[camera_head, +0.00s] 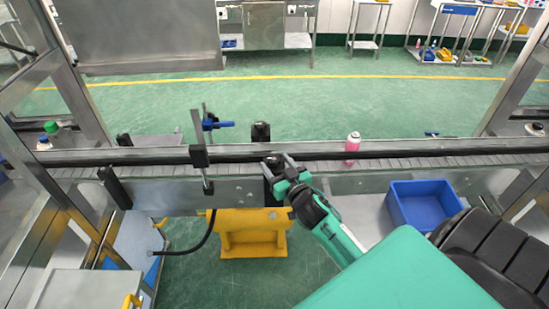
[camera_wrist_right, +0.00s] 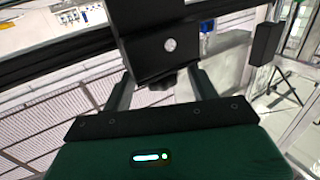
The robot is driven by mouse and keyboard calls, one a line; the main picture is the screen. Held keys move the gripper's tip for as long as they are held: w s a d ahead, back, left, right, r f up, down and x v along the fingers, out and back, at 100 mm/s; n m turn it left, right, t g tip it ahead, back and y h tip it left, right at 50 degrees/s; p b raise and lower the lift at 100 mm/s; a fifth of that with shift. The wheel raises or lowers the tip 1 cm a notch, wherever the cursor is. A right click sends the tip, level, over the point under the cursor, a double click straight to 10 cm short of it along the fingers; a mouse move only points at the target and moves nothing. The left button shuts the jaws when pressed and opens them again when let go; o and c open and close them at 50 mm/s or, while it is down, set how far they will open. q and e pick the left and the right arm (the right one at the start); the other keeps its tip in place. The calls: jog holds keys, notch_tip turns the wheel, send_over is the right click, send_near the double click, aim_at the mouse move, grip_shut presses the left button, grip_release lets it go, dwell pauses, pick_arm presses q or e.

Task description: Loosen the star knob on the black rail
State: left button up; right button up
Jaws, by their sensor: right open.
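The black rail (camera_head: 230,156) runs along the conveyor in the head view. A black bracket with a round silver bolt (camera_wrist_right: 168,42) fills the top middle of the right wrist view. A small dark knob (camera_wrist_right: 162,80) shows under the bracket, between my fingers; its star shape is hard to make out. My right gripper (camera_head: 276,165) is at the rail in the head view, and its spread fingers show in the right wrist view (camera_wrist_right: 162,88). The fingers stand on either side of the knob with gaps visible; I cannot tell if they touch it. My left gripper is not in view.
A pink bottle (camera_head: 352,148) stands on the conveyor right of my gripper. An upright post with a blue handle (camera_head: 218,124) stands to the left. A blue bin (camera_head: 425,203) sits at the right. Another black block (camera_head: 261,132) stands just behind the rail.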

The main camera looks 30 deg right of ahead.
jog(key=shift+w+d, duration=0.1)
jog(key=shift+w, duration=0.75)
jog(key=c, duration=1)
jog(key=shift+r+y+p, duration=0.1)
jog(key=shift+y+p, duration=0.2)
jog(key=shift+p, duration=0.15)
jog(key=shift+n+y+p, duration=0.35)
jog(key=shift+n+y, duration=0.35)
jog(key=shift+y, duration=0.1)
